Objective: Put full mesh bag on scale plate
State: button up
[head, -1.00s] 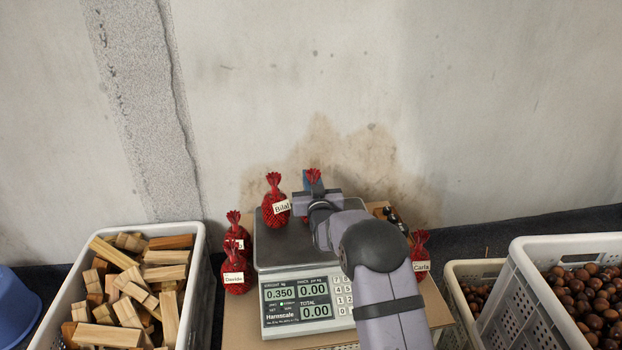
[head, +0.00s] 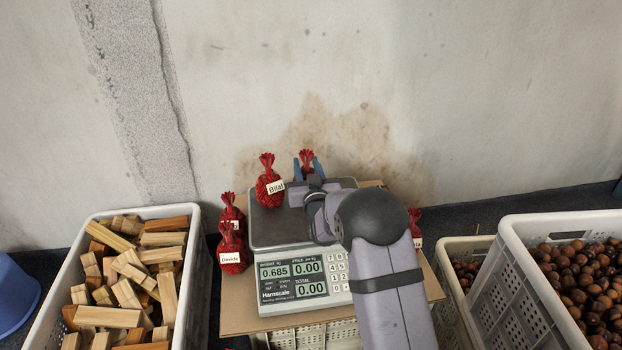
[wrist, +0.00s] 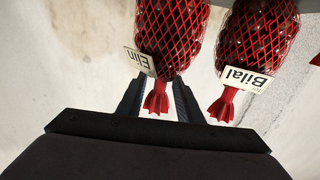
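Two full red mesh bags stand upright on the scale plate (head: 266,232). One is labelled Bilal (head: 268,190); it also shows in the wrist view (wrist: 262,35). The other is labelled Elin (wrist: 172,35); in the head view its red top (head: 307,158) shows behind my gripper, which hides its body. My gripper (head: 307,167) is open, its blue fingers spread apart on either side of Elin's gathered top. In the wrist view a gap shows between that top and each finger (wrist: 158,97). The scale display (head: 290,280) reads 0.685.
Left of the scale stand the Davide bag (head: 231,250) and another red bag (head: 231,212). A red bag (head: 415,220) at the right is partly behind my arm. A crate of wood blocks (head: 190,300) stands left, chestnut crates (head: 505,265) right. The wall is close behind.

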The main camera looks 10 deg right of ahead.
jog(key=s+p, duration=0.1)
jog(key=s, duration=0.6)
jog(key=shift+s+p, duration=0.3)
jog(key=shift+s, duration=0.05)
jog(key=s+f+g, duration=0.1)
jog(key=s+g, duration=0.1)
jog(key=s+f+g, duration=0.1)
jog(key=s+f, duration=0.1)
jog(key=s+f+g, duration=0.2)
jog(key=shift+s+d+g, duration=0.25)
jog(key=shift+d+g, duration=0.05)
jog(key=s+f+g, duration=0.1)
jog(key=s, duration=0.1)
jog(key=s+f+g, duration=0.1)
jog(key=s, duration=0.2)
jog(key=s+f+g, duration=0.1)
jog(key=s, duration=0.1)
jog(key=shift+s+d+g, duration=0.2)
jog(key=shift+s+g, duration=0.1)
jog(key=shift+s, duration=0.05)
jog(key=s+d+f+g, duration=0.1)
jog(key=s+g, duration=0.7)
jog(key=s, duration=1.7)
jog(key=shift+f+g, duration=0.4)
jog(key=shift+f, duration=0.2)
